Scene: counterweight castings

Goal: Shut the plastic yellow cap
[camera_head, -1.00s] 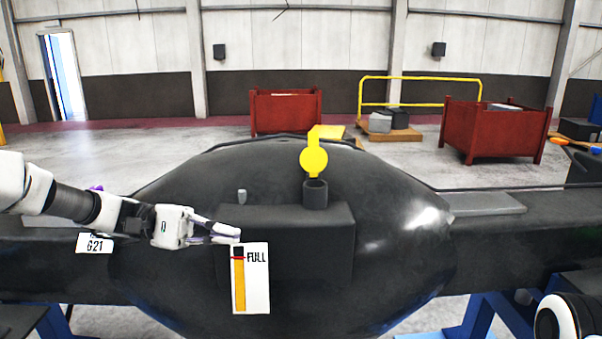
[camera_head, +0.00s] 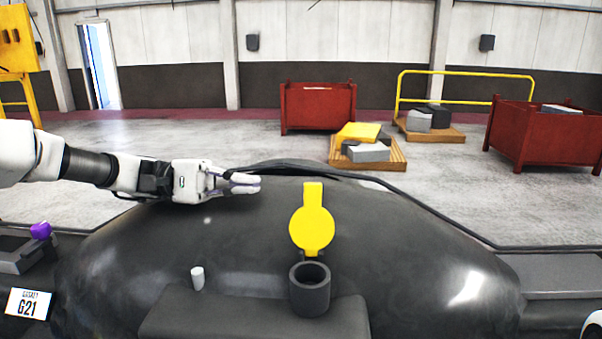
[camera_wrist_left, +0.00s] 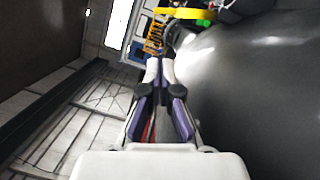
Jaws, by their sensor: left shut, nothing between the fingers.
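The yellow cap (camera_head: 312,228) stands open and upright behind a dark round filler neck (camera_head: 310,292) on the big black casting (camera_head: 420,250). The neck's opening is uncovered. My left gripper (camera_head: 258,184) is shut and empty, above the casting, to the left of the cap and a little higher in the head view, apart from it. In the left wrist view the closed fingers (camera_wrist_left: 160,68) point up toward a yellow piece (camera_wrist_left: 185,13), probably the cap, at the top edge. Only a small white part at the lower right edge may be my right arm; its gripper does not show.
A small grey peg (camera_head: 197,278) stands left of the neck. A black cable (camera_head: 400,195) runs over the casting's back. Red bins (camera_head: 318,108), a pallet of blocks (camera_head: 368,152) and a yellow rail stand farther off on the floor.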

